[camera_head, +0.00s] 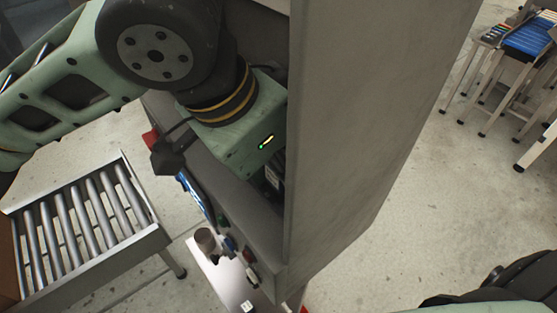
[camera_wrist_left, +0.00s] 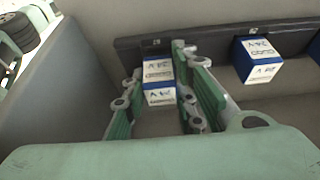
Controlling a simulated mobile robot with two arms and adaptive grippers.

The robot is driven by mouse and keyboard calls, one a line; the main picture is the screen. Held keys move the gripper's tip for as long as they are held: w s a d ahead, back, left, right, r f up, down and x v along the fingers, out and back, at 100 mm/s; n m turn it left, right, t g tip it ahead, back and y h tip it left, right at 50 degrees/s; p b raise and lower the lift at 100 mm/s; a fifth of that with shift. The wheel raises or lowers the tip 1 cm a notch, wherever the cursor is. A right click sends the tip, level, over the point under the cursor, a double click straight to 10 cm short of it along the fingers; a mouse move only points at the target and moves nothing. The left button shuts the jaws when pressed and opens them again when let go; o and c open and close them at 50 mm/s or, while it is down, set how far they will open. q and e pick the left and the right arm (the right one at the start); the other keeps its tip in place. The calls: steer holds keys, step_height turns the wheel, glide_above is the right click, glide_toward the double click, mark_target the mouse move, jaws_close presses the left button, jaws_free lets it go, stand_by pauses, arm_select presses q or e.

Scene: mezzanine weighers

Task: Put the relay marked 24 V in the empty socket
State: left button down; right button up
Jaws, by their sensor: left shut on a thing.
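In the left wrist view a blue and white relay (camera_wrist_left: 158,80) is between the fingers of my left gripper (camera_wrist_left: 154,92), which is shut on it. Its printed label is upside down and too blurred to read surely. The relay is up against a dark strip (camera_wrist_left: 205,43) in the cabinet; I cannot tell whether it is seated in a socket. A second blue and white relay (camera_wrist_left: 258,60) stands on the strip to the right, its label seemingly 24 V. In the head view the cabinet wall hides most of the left gripper. No empty socket can be made out.
The grey cabinet (camera_head: 370,120) has a tall side panel close to my left arm. Its front carries coloured buttons (camera_head: 223,220). Another blue relay (camera_wrist_left: 315,47) is cut off at the wrist view's right edge.

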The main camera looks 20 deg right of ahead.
arm_select(q)
steer(key=shift+f, duration=0.25)
steer(key=c, duration=1.4)
jaws_free()
steer(key=b+v, duration=0.1)
steer(key=v, duration=1.2)
steer(key=shift+d+r, duration=0.2)
steer(key=shift+d, duration=0.05)
